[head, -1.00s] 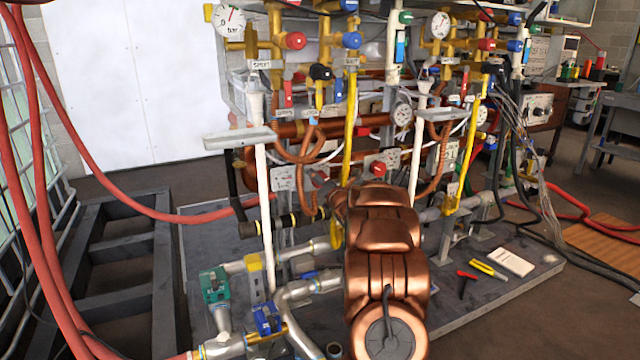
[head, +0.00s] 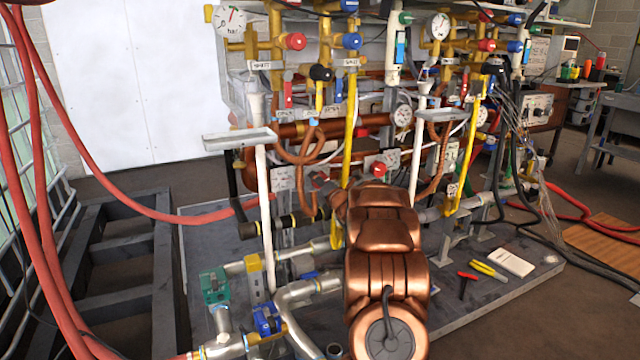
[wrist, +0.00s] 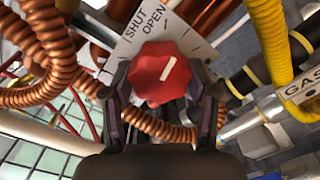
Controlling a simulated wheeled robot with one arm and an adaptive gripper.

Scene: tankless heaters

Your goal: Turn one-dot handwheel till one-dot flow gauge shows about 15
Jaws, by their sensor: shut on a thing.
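In the wrist view, a red lobed handwheel (wrist: 160,73) with a white pointer line sits in front of a plate marked SHUT and OPEN (wrist: 150,25). The line points up and to the right. My gripper (wrist: 164,95) is shut on this handwheel, one finger at each side. In the head view my copper-coloured arm hides most of the gripper and the held wheel. Round white gauges show at the upper left (head: 230,20), upper middle (head: 439,26) and centre (head: 402,115). Dot marks and exact readings are too small to make out.
Copper coils, yellow pipes (head: 350,120) and a white drain pipe (head: 263,200) crowd the held wheel. Red hoses (head: 120,190) run at the left. Pliers (head: 487,270) and a white pad (head: 510,262) lie on the base board at the right.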

